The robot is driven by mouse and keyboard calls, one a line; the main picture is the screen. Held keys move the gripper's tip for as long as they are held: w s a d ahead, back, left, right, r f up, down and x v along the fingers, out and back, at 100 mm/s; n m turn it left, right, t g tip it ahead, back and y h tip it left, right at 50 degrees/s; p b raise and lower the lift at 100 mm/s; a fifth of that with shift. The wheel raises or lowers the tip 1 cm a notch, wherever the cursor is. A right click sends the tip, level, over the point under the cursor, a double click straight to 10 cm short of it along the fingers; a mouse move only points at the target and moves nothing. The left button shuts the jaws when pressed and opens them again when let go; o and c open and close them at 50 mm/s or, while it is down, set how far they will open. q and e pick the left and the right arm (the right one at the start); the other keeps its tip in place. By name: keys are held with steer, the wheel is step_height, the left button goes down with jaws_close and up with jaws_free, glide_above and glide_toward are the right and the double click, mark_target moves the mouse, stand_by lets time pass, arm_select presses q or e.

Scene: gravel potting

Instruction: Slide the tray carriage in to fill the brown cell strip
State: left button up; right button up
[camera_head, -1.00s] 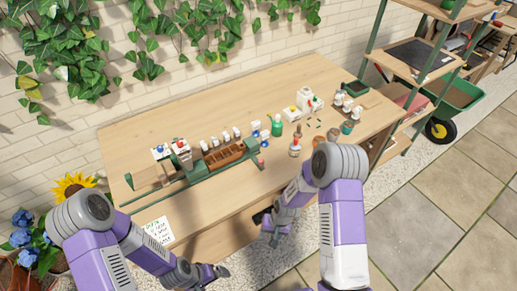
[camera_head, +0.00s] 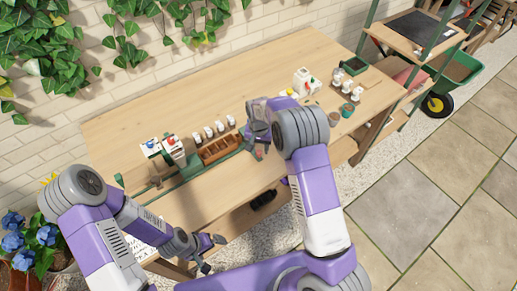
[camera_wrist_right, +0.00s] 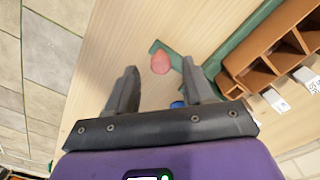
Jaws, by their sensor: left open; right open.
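The brown cell strip (camera_head: 222,150) lies in a green tray carriage and rail (camera_head: 205,170) on the table, left of my right gripper in the head view. In the right wrist view the strip (camera_wrist_right: 262,42) is at the upper right, with open cells. A pink-red knob (camera_wrist_right: 160,63) on a green arm (camera_wrist_right: 172,57) appears between my right fingertips. My right gripper (camera_wrist_right: 160,78) is open and empty. In the head view it is by the right end of the carriage. My left gripper (camera_head: 212,254) is open and empty near the table's front edge.
A station with white boxes and blue and red tops (camera_head: 163,147) stands at the rail's left. Several small white bottles (camera_head: 212,131) line up behind the strip. More bottles and pots (camera_head: 347,90) stand at the back right. The table's back left is bare.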

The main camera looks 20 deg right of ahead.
steer(key=shift+w+f, duration=0.15)
steer(key=shift+f, duration=0.9)
steer(key=shift+c, duration=0.4)
jaws_close()
